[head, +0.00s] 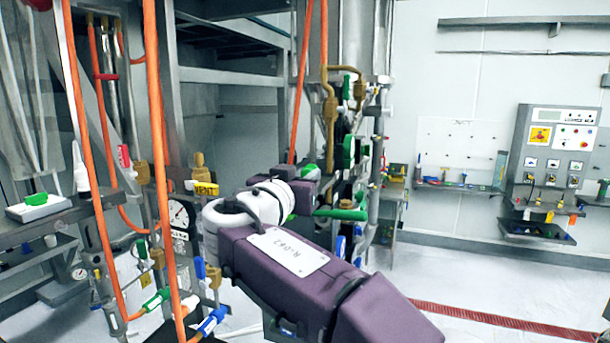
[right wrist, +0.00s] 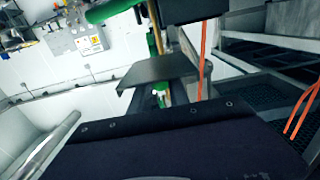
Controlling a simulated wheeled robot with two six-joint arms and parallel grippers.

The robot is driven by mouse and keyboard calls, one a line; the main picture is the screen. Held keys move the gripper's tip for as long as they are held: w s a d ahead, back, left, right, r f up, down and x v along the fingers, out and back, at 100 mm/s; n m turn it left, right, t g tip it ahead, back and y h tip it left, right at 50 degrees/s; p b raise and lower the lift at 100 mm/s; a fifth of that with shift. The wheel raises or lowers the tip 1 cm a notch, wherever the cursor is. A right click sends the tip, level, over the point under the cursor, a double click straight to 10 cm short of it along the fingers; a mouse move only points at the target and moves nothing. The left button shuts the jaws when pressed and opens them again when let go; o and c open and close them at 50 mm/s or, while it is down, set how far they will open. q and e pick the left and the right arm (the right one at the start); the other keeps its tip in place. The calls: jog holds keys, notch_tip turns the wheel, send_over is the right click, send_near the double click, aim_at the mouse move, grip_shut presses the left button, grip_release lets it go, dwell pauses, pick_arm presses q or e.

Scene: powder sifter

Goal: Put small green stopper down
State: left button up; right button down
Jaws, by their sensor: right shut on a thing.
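My right arm reaches from the lower right to the middle of the head view, and its dark purple right gripper (head: 300,190) is at the valve and pipe assembly. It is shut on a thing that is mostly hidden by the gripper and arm. A small green piece (head: 308,171) shows at the jaws, which I take to be the small green stopper. In the right wrist view a small green and white piece (right wrist: 160,90) shows past the dark gripper body; I cannot tell if it is the same thing. My left gripper is not in view.
A green bar (head: 340,214) runs close beside the gripper. A white box with a green piece (head: 36,199) sits far left. A wall shelf (head: 455,186) and control panel (head: 556,150) are right. The floor at right is clear.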

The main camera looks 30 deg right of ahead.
jog(key=shift+s, duration=0.1)
jog(key=shift+f+b, duration=0.25)
jog(key=shift+b, duration=0.1)
jog(key=c, duration=1.4)
grip_release()
jog(key=shift+r, duration=0.1)
